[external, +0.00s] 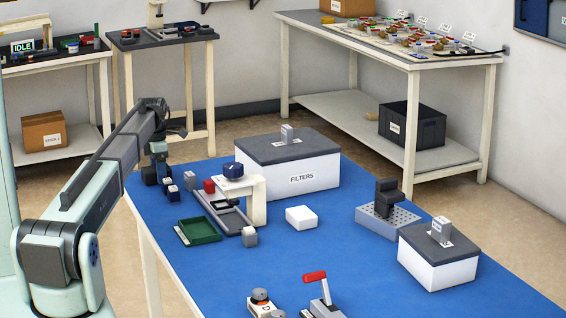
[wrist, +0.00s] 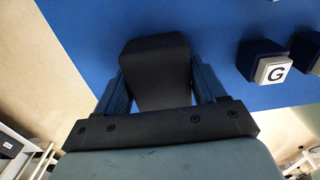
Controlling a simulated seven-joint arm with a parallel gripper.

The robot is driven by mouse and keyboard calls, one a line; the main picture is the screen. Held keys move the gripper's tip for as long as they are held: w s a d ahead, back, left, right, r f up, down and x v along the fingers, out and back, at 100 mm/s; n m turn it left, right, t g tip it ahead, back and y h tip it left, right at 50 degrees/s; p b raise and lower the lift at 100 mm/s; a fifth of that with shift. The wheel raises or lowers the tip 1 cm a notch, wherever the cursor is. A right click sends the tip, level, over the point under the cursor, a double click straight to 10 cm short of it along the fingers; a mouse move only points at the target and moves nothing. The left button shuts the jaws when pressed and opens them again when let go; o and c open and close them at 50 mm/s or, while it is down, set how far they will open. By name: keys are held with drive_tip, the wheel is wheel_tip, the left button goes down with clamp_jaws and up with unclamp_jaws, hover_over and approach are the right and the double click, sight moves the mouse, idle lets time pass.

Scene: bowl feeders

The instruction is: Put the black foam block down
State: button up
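The black foam block (wrist: 155,70) fills the space between the two fingers of my gripper (wrist: 160,88) in the wrist view. The fingers are shut on its sides. Behind it in that view is the blue table top. In the external view my gripper (external: 158,150) is at the far left corner of the blue table (external: 330,262). The block is small and dark there, so I cannot tell whether it touches the table.
A dark blue block with a white "G" face (wrist: 272,72) stands close to the right in the wrist view, with another beside it. A green tray (external: 198,231), a small press (external: 254,195) and the FILTERS box (external: 310,179) stand farther right. The front-left table is clear.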

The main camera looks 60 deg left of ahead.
drive_tip(key=o, duration=0.4)
drive_tip(key=shift+r, duration=0.1)
wheel_tip(320, 180, up, 12)
drive_tip(key=shift+r, duration=0.1)
idle(0.5)
idle(0.5)
